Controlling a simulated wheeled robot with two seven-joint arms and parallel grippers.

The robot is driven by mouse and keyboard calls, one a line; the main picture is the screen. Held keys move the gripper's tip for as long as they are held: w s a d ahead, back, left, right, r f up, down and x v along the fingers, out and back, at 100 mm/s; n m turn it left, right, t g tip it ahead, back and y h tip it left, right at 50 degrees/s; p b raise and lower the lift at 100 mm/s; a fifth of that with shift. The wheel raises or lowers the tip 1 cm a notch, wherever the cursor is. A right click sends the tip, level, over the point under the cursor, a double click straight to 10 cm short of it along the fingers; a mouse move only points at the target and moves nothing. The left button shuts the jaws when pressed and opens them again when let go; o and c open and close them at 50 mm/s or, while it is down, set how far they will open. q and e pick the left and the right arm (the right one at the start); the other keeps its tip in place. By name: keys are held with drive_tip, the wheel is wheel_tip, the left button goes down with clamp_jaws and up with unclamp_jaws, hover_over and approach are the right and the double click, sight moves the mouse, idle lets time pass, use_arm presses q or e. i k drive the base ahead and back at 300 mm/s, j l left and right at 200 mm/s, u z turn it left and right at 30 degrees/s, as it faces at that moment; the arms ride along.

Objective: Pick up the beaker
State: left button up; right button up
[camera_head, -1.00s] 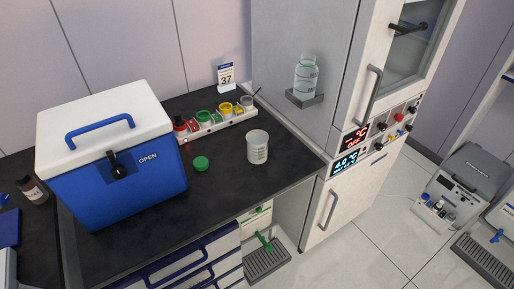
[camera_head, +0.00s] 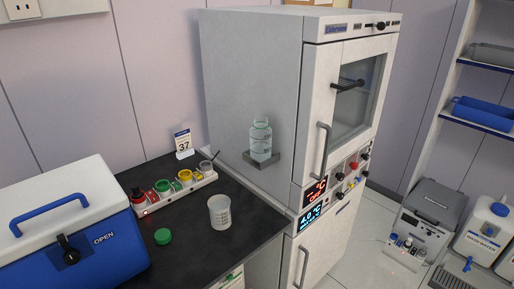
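The beaker (camera_head: 219,212) is a small translucent white cup with faint markings. It stands upright on the black countertop (camera_head: 190,262), to the right of a green lid (camera_head: 163,236) and in front of a white rack of small coloured-lid containers. Neither of my grippers shows in the head view, so their state cannot be seen.
A blue and white cooler box (camera_head: 70,240) stands at the left of the counter. The rack (camera_head: 178,193) lies behind the beaker. A glass bottle (camera_head: 261,140) sits on a small shelf on the side of a tall cabinet (camera_head: 250,80). Open counter surrounds the beaker.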

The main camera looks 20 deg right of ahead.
sight(220, 205)
drive_tip(key=k+l+u, duration=0.2)
drive_tip(key=k+u, duration=0.45)
drive_tip(key=k+l, duration=0.05)
drive_tip(key=k, duration=0.05)
